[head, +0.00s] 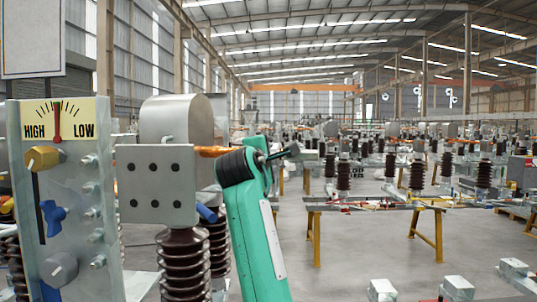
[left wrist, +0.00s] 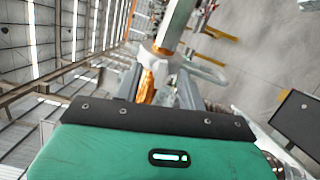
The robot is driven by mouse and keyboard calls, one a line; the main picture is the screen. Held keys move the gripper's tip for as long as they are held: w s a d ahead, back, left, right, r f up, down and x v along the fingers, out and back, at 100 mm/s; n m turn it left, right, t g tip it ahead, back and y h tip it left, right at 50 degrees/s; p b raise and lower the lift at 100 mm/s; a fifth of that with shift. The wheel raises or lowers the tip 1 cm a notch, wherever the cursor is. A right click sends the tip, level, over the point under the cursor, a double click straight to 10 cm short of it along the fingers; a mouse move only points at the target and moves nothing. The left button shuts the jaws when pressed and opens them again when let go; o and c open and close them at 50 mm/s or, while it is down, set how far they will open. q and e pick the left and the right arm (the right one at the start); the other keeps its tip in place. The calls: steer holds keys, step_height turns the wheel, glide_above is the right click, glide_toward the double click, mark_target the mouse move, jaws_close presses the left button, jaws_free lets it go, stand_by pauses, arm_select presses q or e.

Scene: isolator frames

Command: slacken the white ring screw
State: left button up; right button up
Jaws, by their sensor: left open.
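In the left wrist view, a white ring-shaped fitting (left wrist: 160,60) with a pale loop at its right side sits around or at the end of a copper-coloured rod (left wrist: 147,88). My left gripper (left wrist: 160,88) is open, its dark fingers on either side of the rod, just short of the white fitting. I cannot tell whether they touch it. In the head view, my green left arm stands in the middle, its gripper (head: 278,152) beside the copper rod (head: 210,151). The arm hides part of the rod there, and I cannot clearly make out the white ring screw. My right gripper is not in view.
A panel (head: 75,225) with a HIGH/LOW dial, a yellow knob (head: 42,158) and a blue knob (head: 53,217) stands at left. A metal block (head: 155,185) on brown insulators (head: 185,265) is beside my arm. A yellow-legged stand (head: 375,204) is farther right, with open floor in front.

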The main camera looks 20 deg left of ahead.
arm_select(q)
jaws_close()
arm_select(e)
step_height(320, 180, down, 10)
steer(key=b, duration=1)
arm_select(q)
steer(key=shift+d+f+n+b, duration=0.1)
steer(key=shift+n+b, duration=1.9)
steer(key=shift+n, duration=5.25)
steer(key=shift+d+n+b, duration=0.1)
steer(key=shift+n+b, duration=1.85)
steer(key=shift+n, duration=5.3)
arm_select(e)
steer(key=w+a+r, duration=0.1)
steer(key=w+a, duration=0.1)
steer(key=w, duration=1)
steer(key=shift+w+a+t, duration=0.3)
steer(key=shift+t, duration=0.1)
